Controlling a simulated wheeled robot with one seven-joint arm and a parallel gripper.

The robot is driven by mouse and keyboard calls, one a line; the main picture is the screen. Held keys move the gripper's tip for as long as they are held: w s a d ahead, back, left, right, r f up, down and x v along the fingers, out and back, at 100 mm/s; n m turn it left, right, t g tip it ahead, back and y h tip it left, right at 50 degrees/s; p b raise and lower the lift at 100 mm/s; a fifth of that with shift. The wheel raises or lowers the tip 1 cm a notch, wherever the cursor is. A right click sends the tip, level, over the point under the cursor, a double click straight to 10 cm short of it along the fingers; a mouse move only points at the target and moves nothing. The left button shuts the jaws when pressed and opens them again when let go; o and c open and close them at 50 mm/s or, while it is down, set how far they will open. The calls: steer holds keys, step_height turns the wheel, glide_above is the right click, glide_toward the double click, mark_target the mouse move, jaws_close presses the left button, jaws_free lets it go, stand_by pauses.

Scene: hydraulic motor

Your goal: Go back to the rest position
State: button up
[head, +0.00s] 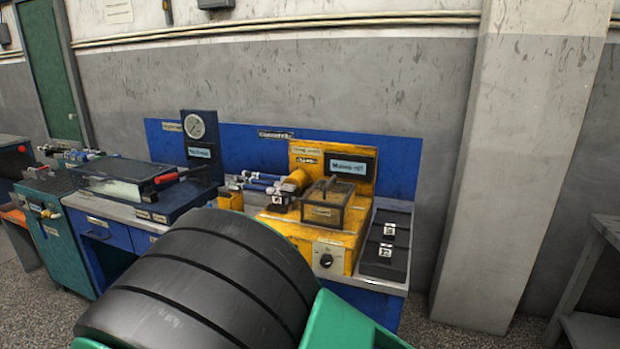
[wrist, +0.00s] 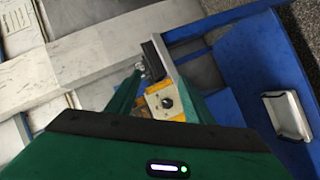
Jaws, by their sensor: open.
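My gripper (wrist: 160,76) shows in the wrist view, with its green body across the bottom and two green fingers reaching away from the camera. The fingers are apart and I see nothing held between them. Past them lies a yellow block with a round dark knob (wrist: 167,103), seen at a distance; I cannot tell any contact. In the head view my green and black arm fills the lower middle and hides part of the bench. The gripper itself does not show there.
A yellow hydraulic unit (head: 326,262) stands on the blue bench, with black switch blocks (head: 384,262) at its right. A pressure gauge (head: 195,126) stands at the left. A pillar (head: 520,170) and a grey table (head: 603,225) are at the right.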

steer(key=s+d+r+m+g+y, duration=0.1)
steer(key=d+m+g, duration=0.15)
steer(key=d, duration=0.75)
steer(key=d+r+m+g+y, duration=0.15)
steer(key=d+g, duration=0.25)
steer(key=d, duration=0.5)
steer(key=s+d+r+m+g+y, duration=0.1)
steer(key=d+r+m+g, duration=0.15)
steer(key=d, duration=0.75)
steer(key=s+d+r+m+g+y, duration=0.15)
steer(key=s+d+y, duration=0.25)
steer(key=s+d, duration=0.5)
steer(key=s+r+y, duration=0.1)
steer(key=s, duration=0.5)
steer(key=s+d+r+m+y, duration=0.1)
steer(key=s+y, duration=0.1)
steer(key=s, duration=0.4)
steer(key=shift+s+d+r+t, duration=0.25)
steer(key=shift+s+r+t, duration=0.05)
steer(key=shift+s+t, duration=0.15)
steer(key=shift+y, duration=0.25)
